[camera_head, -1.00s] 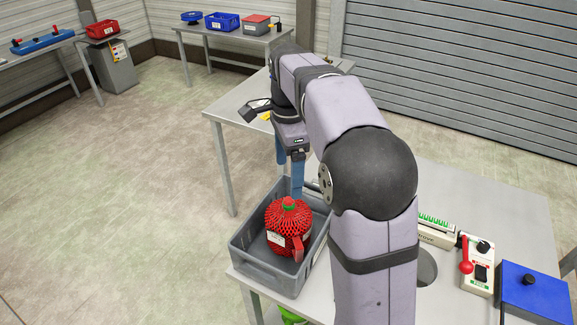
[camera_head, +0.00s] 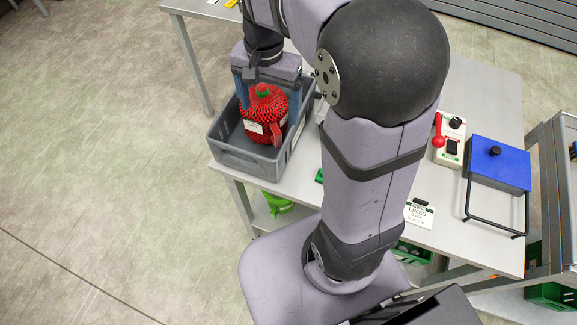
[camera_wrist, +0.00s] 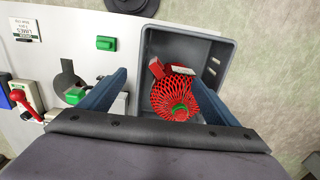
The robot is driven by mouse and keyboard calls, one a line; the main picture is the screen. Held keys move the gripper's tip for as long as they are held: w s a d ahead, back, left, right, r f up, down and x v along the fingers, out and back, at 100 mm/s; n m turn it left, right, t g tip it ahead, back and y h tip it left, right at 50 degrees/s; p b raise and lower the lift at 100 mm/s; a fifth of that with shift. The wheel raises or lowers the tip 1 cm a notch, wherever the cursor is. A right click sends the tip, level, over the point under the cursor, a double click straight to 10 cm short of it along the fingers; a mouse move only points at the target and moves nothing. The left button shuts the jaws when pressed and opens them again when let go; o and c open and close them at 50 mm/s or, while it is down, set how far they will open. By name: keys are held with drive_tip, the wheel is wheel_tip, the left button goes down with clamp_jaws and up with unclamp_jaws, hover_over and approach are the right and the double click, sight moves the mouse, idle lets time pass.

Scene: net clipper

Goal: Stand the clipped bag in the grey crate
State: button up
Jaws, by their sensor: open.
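The clipped bag is a red net bag (camera_head: 262,112) with a green clip (camera_head: 263,90) at its top and a white label and red tag on its side. It stands upright inside the grey crate (camera_head: 238,158), its clip end up. In the wrist view the bag (camera_wrist: 172,92) lies between my fingers as seen from above, with the crate (camera_wrist: 190,46) around it. My gripper (camera_head: 267,108) is open over the crate, one finger to each side of the bag. No finger visibly grips it. How far the fingertips reach down is unclear.
The crate sits at the table's left edge. A control box with a red lever (camera_head: 448,140) and a blue box (camera_head: 500,163) stand to the right on the table. A green button (camera_wrist: 106,43) is beside the crate in the wrist view. Floor lies open to the left.

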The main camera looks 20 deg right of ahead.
drive_tip(key=s+f+n, duration=0.8)
drive_tip(key=s, duration=0.4)
drive_tip(key=shift+s+a+f+n, duration=0.3)
drive_tip(key=shift+a+f+n, duration=0.05)
drive_tip(key=shift+a+n, duration=0.05)
idle(0.4)
